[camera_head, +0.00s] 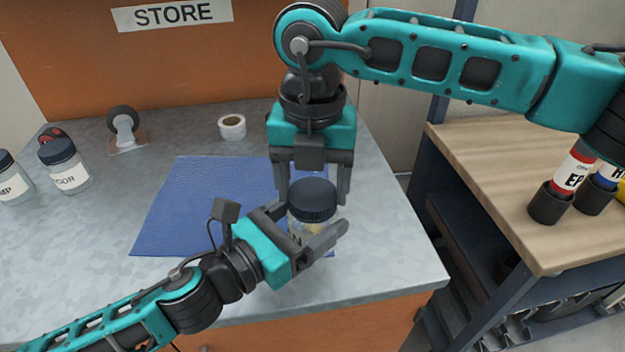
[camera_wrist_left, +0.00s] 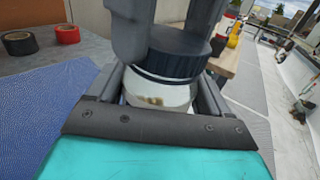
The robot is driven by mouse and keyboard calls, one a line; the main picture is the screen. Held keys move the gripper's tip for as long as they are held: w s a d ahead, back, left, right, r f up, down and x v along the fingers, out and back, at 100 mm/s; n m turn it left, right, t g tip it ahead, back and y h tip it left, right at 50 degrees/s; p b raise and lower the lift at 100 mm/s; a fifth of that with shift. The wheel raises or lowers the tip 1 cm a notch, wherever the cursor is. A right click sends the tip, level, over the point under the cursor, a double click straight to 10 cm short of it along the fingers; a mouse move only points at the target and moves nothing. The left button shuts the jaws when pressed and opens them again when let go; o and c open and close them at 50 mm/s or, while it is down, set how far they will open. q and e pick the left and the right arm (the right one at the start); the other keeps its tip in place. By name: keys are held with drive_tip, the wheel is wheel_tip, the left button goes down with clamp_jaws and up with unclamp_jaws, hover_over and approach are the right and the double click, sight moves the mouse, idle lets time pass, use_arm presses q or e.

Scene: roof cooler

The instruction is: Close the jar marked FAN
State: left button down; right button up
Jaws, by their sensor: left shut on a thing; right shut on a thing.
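A clear jar (camera_head: 310,228) with a white label stands upright near the front right edge of the blue mat; only the end of its lettering, an N, shows. A dark ribbed lid (camera_head: 312,198) sits on its mouth; how tight it is I cannot tell. My left gripper (camera_head: 309,226) is shut on the jar's body from the left. My right gripper (camera_head: 313,188) points down from above, with its fingers on either side of the lid. The left wrist view shows the jar (camera_wrist_left: 158,95), the lid (camera_wrist_left: 178,55) and the right fingers above.
Two lidded jars (camera_head: 68,170) (camera_head: 14,182) stand at the left of the metal counter. A caster (camera_head: 124,125) and a white tape roll (camera_head: 231,126) lie behind the blue mat (camera_head: 190,205). A wooden bench (camera_head: 485,175) with tubes in black holders stands right, across a gap.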

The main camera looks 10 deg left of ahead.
drive_tip(key=m, duration=0.5)
drive_tip(key=shift+m, duration=0.4)
drive_tip(key=m, duration=0.5)
drive_tip(key=o, duration=1.1)
wheel_tip(320, 180, up, 12)
